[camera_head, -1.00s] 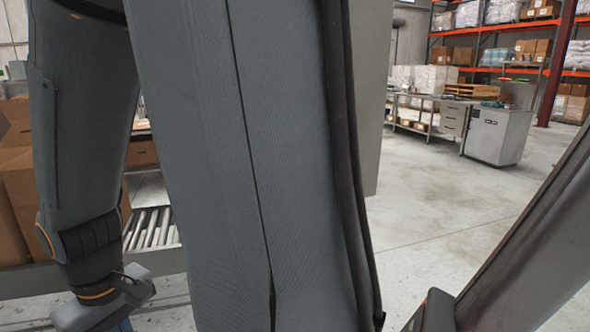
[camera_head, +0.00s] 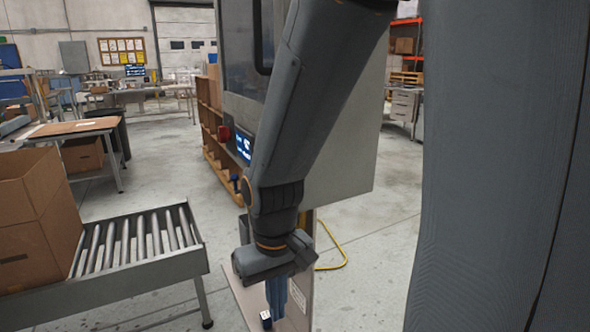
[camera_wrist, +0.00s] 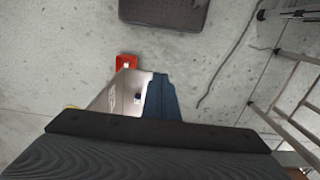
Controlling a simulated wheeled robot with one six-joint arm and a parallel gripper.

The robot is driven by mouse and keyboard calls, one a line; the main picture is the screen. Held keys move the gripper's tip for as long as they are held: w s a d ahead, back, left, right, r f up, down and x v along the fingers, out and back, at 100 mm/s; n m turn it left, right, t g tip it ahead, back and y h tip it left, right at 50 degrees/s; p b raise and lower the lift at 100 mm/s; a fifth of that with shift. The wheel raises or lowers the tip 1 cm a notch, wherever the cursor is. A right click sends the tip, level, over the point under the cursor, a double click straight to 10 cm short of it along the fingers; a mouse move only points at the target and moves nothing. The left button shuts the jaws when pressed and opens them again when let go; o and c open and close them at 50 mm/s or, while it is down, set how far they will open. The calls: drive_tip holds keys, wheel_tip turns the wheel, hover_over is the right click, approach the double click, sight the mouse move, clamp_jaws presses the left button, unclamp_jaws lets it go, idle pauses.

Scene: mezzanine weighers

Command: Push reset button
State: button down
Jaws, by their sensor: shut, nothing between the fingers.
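My gripper (camera_head: 277,303) points down with its blue fingers together and empty, in front of a pale upright panel (camera_head: 245,300) low in the head view. A small dark blue piece with a white patch (camera_head: 266,319) is on that panel beside the fingertips; I cannot tell whether it is the reset button or whether the fingers touch it. The wrist view shows the blue fingers (camera_wrist: 162,100) beside the pale panel (camera_wrist: 112,96), with a small dark piece (camera_wrist: 138,97) on it. No label reading reset is legible.
A grey cabinet (camera_head: 345,160) with a lit blue display (camera_head: 243,143) and a red box (camera_head: 224,133) stands behind my arm. A roller conveyor (camera_head: 150,265) with a cardboard box (camera_head: 38,225) is at left. A yellow hose (camera_head: 343,250) lies right of the panel; floor beyond is open.

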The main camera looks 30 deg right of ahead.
drive_tip(key=shift+d, duration=0.15)
drive_tip(key=shift+w, duration=0.2)
drive_tip(key=w+a+r+m+t+p, duration=0.25)
drive_tip(key=w+a+m+t, duration=0.25)
drive_tip(key=w+m, duration=0.5)
drive_tip(key=w+a+r+m+t+p, duration=0.2)
drive_tip(key=w+a+r+m+t, duration=0.3)
drive_tip(key=w, duration=0.9)
drive_tip(key=d+r+m+t+h+p, duration=0.1)
drive_tip(key=r+m+h, duration=0.3)
drive_tip(key=m, duration=0.6)
drive_tip(key=d+r+m+t+h+p, duration=0.1)
drive_tip(key=d+r+m+h+p, duration=0.1)
drive_tip(key=r+m+h, duration=0.3)
drive_tip(key=d+m+h, duration=0.1)
drive_tip(key=m+h, duration=0.2)
drive_tip(key=m, duration=0.2)
drive_tip(key=shift+s+p, duration=0.15)
drive_tip(key=shift+p, duration=0.25)
drive_tip(key=shift+d, duration=0.15)
